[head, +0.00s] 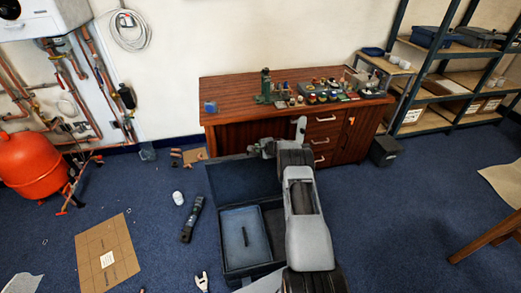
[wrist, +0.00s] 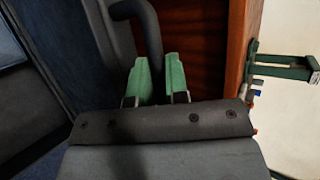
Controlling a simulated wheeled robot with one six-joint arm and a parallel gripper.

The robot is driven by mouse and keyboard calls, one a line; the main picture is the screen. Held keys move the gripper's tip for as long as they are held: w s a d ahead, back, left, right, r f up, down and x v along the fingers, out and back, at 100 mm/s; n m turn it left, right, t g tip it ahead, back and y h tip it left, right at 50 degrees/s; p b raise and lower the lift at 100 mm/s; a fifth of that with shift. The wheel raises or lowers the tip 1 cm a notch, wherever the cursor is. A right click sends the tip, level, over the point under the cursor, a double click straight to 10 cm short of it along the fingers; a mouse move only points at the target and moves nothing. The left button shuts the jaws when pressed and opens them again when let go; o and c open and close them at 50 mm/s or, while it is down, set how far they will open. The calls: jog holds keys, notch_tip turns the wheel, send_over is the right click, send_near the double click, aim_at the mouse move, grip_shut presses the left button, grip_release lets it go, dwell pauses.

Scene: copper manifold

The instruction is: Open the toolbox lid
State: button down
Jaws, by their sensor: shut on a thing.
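The dark blue toolbox (head: 228,264) sits on the carpet in front of the wooden cabinet. Its lid (head: 240,182) is raised well up at the back, and the inside shows. A blue tray (head: 236,225) with a dark thing on it lies in the toolbox. My gripper (head: 262,149) is at the lid's top edge in the head view. In the wrist view, the green fingertips (wrist: 160,72) are closed around a dark curved handle (wrist: 146,25). The exact contact between fingers and handle is partly hidden.
The wooden cabinet (head: 225,135) with small items on top stands close behind the lid. A black flashlight (head: 192,218), a white cup (head: 178,198) and a cardboard sheet (head: 107,258) lie left of the toolbox. A red tank (head: 32,165) stands far left.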

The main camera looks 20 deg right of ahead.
jog(key=c, duration=1.1)
grip_release()
jog(key=shift+c, duration=0.2)
jog(key=shift+s, duration=0.1)
jog(key=p+v, duration=0.1)
jog(key=v, duration=1.2)
jog(key=shift+s+r+p, duration=0.25)
jog(key=shift+r+p, duration=0.05)
jog(key=shift+p, duration=0.1)
jog(key=shift+d, duration=0.15)
